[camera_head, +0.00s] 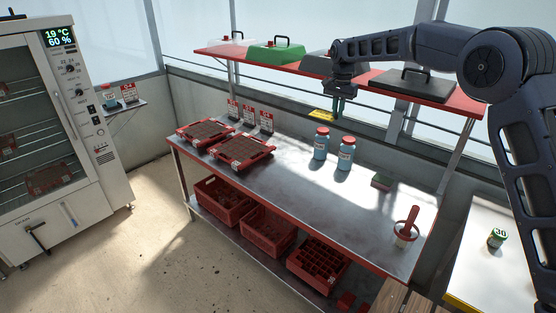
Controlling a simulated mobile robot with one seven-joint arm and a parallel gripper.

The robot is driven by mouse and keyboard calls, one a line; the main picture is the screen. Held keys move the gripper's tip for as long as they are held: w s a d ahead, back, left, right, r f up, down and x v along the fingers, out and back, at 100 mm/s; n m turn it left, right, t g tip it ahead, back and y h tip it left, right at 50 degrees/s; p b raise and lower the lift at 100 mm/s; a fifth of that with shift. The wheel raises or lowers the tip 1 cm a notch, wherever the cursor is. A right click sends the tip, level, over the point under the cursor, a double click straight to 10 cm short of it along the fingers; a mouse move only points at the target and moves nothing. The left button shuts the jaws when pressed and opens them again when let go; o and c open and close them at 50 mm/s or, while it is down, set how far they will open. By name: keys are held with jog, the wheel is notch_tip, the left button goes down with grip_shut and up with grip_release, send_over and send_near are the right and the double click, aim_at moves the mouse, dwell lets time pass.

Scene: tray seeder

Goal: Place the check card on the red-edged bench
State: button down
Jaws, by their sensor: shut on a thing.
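The check card, a small yellow card (321,115), shows just left of my fingertips, above the back of the bench. My gripper (338,112) points down and is shut on the yellow card, holding it in the air in front of the red shelf. The red-edged bench (290,188) is a long metal bench in the middle of the view. The card's underside and its exact contact with the fingers are too small to make out.
Two red seed trays (240,149) stand on the bench's left part, with sign cards (249,116) behind. Two blue jars (345,153) stand mid-bench; a red-handled tool (408,226) stands at right. The red shelf (440,99) overhangs the back.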

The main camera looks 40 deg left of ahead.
aim_at(319, 116)
jog(key=s+a+f, duration=0.1)
jog(key=a, duration=0.1)
jog(key=s+a+f, duration=0.1)
jog(key=a+f, duration=0.1)
jog(key=s+a+f, duration=0.1)
jog(key=a, duration=0.1)
jog(key=shift+a+f, duration=0.1)
jog(key=shift+f, duration=0.25)
jog(key=shift+m, duration=0.5)
jog(key=f, duration=0.9)
jog(key=w+f, duration=0.1)
jog(key=f, duration=1.7)
jog(key=shift+w+d+f, duration=0.2)
jog(key=shift+w+d, duration=0.1)
jog(key=shift+d, duration=0.05)
jog(key=shift+f, duration=2.5)
jog(key=shift+f, duration=0.15)
jog(key=c, duration=1.7)
grip_release()
jog(key=shift+o, duration=1)
